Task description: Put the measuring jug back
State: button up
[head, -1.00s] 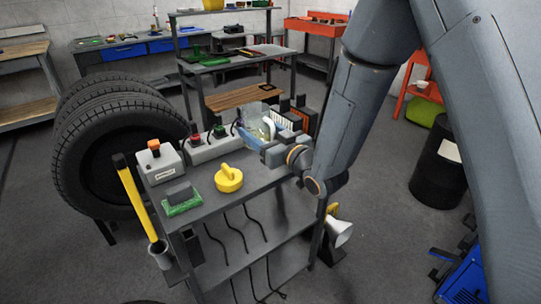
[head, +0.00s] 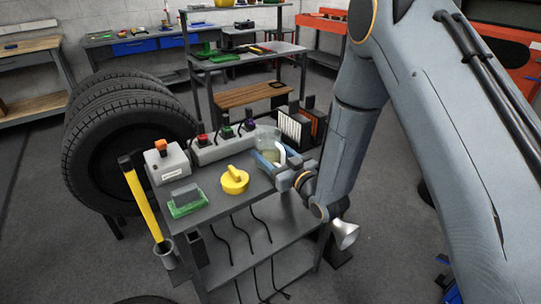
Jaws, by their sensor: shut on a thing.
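The measuring jug (head: 266,138) is a clear, see-through vessel with a pale handle. It is at the back right of the grey cart's top shelf (head: 222,212), by a blue tray-like thing (head: 262,161). My gripper (head: 281,176) is at the right edge of the shelf, at the jug's handle side, and is shut on the jug. The fingertips are partly hidden by the wrist, and I cannot tell whether the jug's base touches the surface under it.
A yellow knobbed object (head: 234,181), a green-based block (head: 186,201) and a grey box with an orange top (head: 166,161) share the shelf. A grey box with coloured plugs (head: 222,146) runs along the back. Tyres (head: 125,150) stand left.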

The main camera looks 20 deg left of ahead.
jog(key=shift+f, duration=0.6)
jog(key=shift+f, duration=0.1)
jog(key=o, duration=1.2)
jog(key=shift+s, duration=0.1)
jog(key=b+v, duration=0.2)
jog(key=v, duration=1)
